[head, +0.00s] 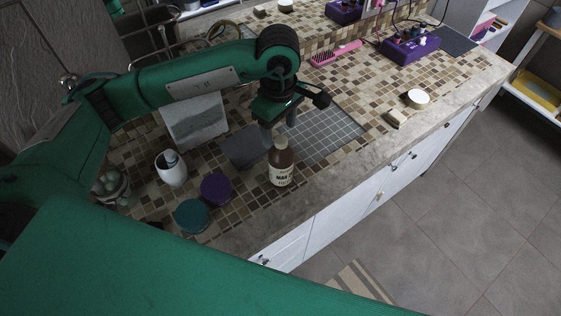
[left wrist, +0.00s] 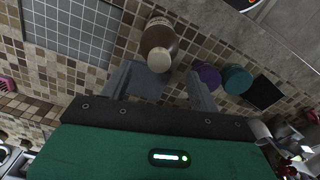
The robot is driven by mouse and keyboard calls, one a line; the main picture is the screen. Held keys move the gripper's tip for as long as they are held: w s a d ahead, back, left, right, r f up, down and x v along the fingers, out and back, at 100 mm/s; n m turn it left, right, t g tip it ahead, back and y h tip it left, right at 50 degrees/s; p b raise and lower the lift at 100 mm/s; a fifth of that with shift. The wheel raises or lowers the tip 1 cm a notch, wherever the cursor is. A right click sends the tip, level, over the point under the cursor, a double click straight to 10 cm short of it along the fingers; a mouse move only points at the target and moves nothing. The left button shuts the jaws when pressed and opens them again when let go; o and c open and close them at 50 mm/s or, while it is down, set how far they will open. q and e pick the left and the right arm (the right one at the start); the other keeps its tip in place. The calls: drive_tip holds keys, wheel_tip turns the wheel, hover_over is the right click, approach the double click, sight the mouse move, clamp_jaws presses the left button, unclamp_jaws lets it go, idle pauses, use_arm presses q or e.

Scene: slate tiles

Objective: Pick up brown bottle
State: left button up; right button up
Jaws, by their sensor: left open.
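The brown bottle (head: 281,165) with a pale label stands upright on the mosaic-tiled counter, near its front edge. In the left wrist view the bottle (left wrist: 158,38) shows from above, its pale cap toward the camera. My left gripper (head: 279,122) is above and just behind the bottle in the head view. Its two fingers (left wrist: 161,72) are spread in the left wrist view, with the bottle's cap near the gap between the tips. Nothing is held. Whether a finger touches the bottle, I cannot tell. My right gripper is not in view.
A purple round container (head: 215,188), a teal one (head: 192,215) and a white cup (head: 171,169) stand left of the bottle. A grey tiled mat (head: 325,138) lies behind it. A pink brush (head: 336,53) and purple box (head: 410,48) are farther back. The counter right of the mat is mostly clear.

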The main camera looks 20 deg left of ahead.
sight(281, 139)
use_arm(q)
wheel_tip(281, 139, down, 4)
drive_tip(key=p, duration=0.3)
drive_tip(key=shift+d+f, duration=0.15)
drive_tip(key=shift+f, duration=0.3)
drive_tip(key=shift+d, duration=0.1)
drive_tip(key=shift+c, duration=1.1)
clamp_jaws()
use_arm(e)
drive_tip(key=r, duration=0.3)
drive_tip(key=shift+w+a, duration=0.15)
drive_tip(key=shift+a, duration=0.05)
